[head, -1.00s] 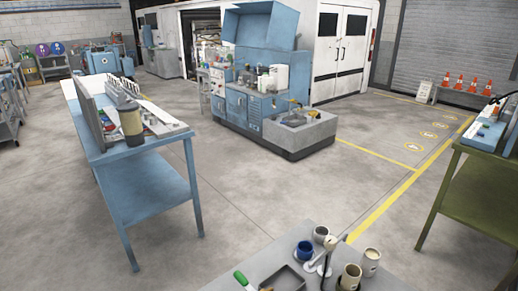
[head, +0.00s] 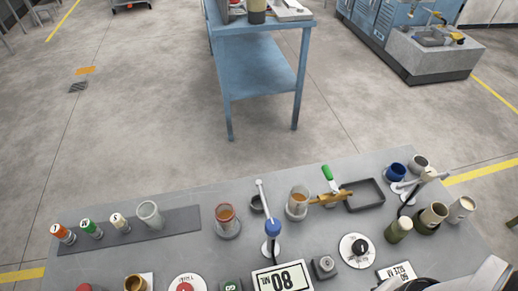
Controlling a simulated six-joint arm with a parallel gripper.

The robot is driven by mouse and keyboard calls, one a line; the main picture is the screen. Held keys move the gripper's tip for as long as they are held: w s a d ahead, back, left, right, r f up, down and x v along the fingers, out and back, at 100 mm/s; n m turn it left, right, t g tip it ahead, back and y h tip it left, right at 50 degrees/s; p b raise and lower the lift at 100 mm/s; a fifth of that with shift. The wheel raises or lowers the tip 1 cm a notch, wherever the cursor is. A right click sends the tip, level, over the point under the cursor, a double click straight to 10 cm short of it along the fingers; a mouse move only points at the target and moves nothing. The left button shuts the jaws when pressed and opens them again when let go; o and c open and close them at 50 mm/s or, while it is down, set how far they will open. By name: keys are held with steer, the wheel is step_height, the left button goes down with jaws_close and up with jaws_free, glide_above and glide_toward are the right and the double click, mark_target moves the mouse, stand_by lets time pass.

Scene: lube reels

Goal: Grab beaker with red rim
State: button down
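A clear beaker with a reddish rim and orange-brown contents (head: 227,218) stands upright on a pale round base, left of the middle of the grey bench. A second glass vessel with amber contents (head: 298,200) stands to its right, and its rim does not look red. An empty-looking clear beaker (head: 150,214) stands at the left on a dark strip. My gripper is not in view. A white and black form at the bottom right corner may be part of my arm.
Small bottles with orange, green and cream caps (head: 90,228) stand at the left. A dark tray (head: 364,194), knobs and several cups fill the right side.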

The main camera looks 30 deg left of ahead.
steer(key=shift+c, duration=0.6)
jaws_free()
